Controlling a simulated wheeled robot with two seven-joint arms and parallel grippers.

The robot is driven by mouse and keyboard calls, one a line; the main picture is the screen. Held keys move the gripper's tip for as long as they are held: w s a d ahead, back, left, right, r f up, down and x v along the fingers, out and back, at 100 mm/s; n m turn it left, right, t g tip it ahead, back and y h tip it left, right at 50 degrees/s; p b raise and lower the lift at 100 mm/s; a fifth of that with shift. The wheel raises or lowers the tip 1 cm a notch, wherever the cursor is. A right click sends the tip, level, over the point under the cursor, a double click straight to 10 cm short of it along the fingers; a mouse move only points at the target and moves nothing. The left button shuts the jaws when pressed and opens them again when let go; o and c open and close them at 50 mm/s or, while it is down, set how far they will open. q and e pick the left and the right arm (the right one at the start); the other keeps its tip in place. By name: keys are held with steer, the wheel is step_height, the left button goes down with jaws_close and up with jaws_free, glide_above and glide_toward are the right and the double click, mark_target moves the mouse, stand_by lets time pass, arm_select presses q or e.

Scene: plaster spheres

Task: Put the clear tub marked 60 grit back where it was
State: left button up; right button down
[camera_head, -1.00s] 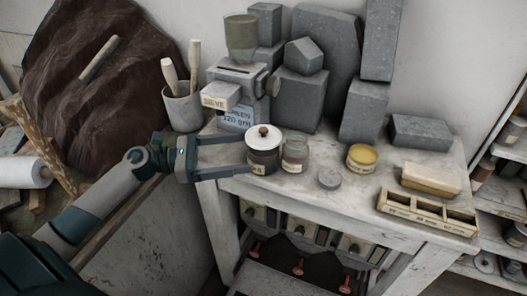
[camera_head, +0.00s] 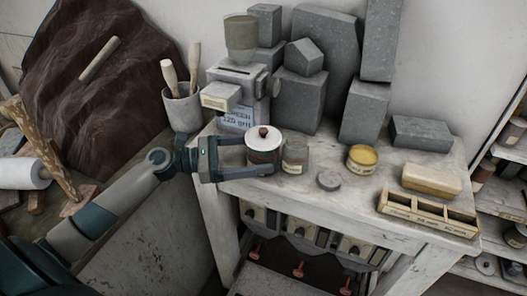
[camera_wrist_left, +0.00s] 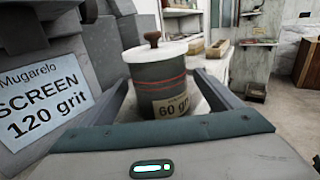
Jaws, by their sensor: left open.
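The clear tub marked 60 grit (camera_head: 263,151) stands upright near the left end of the white table. It has a white lid with a brown knob and dark contents. In the left wrist view the tub (camera_wrist_left: 158,83) shows red bands and a "60 gr" label. My left gripper (camera_head: 269,156) is open, with its fingers on either side of the tub. In the wrist view one finger lies left and one right of it, and I cannot tell whether either touches. My right gripper is not in view.
A glass jar (camera_head: 295,155) stands close to the tub's right. The sieve machine (camera_head: 237,89) with a "SCREEN 120 grit" sign (camera_head: 237,119) is behind the gripper. Stone blocks (camera_head: 300,98) line the back.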

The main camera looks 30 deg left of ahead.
mark_target(254, 138)
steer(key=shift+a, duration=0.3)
arm_select(q)
steer(key=shift+c, duration=0.4)
steer(key=c, duration=1.3)
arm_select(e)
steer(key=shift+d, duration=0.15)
arm_select(q)
steer(key=shift+r, duration=0.1)
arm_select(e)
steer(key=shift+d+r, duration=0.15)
